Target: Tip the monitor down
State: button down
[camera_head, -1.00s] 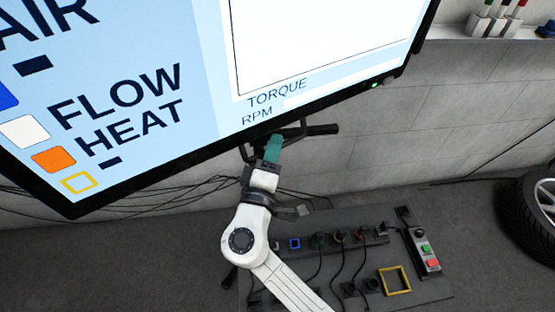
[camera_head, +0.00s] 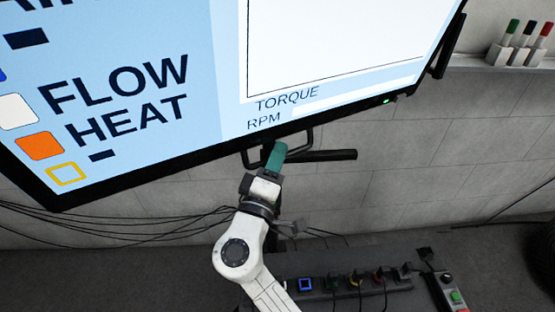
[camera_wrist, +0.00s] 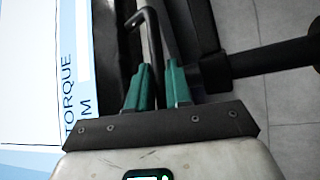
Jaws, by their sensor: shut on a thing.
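The monitor (camera_head: 215,110) is a large lit screen with a black frame that fills the upper left of the head view; its top is out of view. It shows slanted in the picture, its lower left corner lowest. A thin dark handle (camera_head: 307,140) hangs under its lower edge. My gripper (camera_head: 278,152) is at this handle, just below the frame. In the wrist view, the green fingers (camera_wrist: 159,85) are shut on the hooked dark handle bar (camera_wrist: 151,25), which runs between them. The monitor's edge and screen (camera_wrist: 75,60) show at the left there.
A thick black bar (camera_head: 325,155) sticks out to the right behind my gripper. Cables (camera_head: 110,228) hang along the wall at left. A power strip (camera_head: 340,283) with plugs and a button box (camera_head: 453,295) lie below. A shelf (camera_head: 490,65) with markers is at upper right.

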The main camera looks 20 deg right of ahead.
jog(key=c, duration=1.1)
grip_release()
jog(key=shift+c, duration=0.2)
jog(key=b+v, duration=0.1)
jog(key=v, duration=1)
jog(key=shift+f, duration=0.1)
jog(key=shift+c, duration=0.4)
